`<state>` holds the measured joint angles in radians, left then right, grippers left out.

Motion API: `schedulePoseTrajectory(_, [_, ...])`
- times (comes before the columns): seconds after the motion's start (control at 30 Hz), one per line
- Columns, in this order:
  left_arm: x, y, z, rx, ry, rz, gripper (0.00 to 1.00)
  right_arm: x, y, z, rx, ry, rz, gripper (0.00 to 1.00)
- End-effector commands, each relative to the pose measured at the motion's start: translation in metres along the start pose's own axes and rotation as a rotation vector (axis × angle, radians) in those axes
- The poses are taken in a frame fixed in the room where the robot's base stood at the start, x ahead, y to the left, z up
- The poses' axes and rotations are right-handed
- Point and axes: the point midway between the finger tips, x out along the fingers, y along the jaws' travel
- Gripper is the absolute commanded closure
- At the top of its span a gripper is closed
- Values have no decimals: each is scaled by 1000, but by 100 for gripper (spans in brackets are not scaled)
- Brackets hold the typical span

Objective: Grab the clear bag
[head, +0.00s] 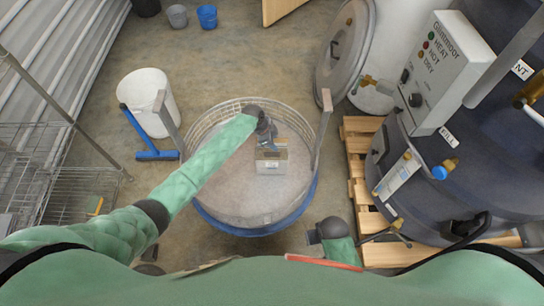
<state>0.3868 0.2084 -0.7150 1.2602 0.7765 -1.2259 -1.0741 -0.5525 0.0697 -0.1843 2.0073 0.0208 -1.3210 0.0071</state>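A small, pale, block-shaped bag with a clear-looking upper part (271,166) sits inside the round blue-rimmed hopper (210,222), near its middle. My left arm reaches in from the left over the hopper. My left gripper (270,148) is at the upper edge of the bag, overlapping it in the picture. The fingers are small and dark, so I cannot tell whether they are closed on it. My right gripper (313,237) is low, just outside the hopper's lower right rim, away from the bag. Its finger opening is not clear.
A white bucket (150,92) and a blue squeegee (156,155) are left of the hopper. A wire rack (80,190) stands at the far left. A wooden pallet (358,160) bears a dark tank with a control box (440,75) on the right. Open floor lies behind the hopper.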

Motion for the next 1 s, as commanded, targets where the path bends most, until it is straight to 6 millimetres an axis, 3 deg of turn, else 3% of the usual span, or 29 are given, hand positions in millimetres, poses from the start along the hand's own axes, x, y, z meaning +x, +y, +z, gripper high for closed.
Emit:
schedulePoseTrajectory(0.3, [0,0,0,0,0,0,62,0,0,0,0,1,0,59])
schedulePoseTrajectory(0.5, [0,0,0,0,0,0,100,0,0,0,0,1,0,59])
schedulePoseTrajectory(1.0, [1,0,0,0,0,0,100,0,0,0,0,1,0,59])
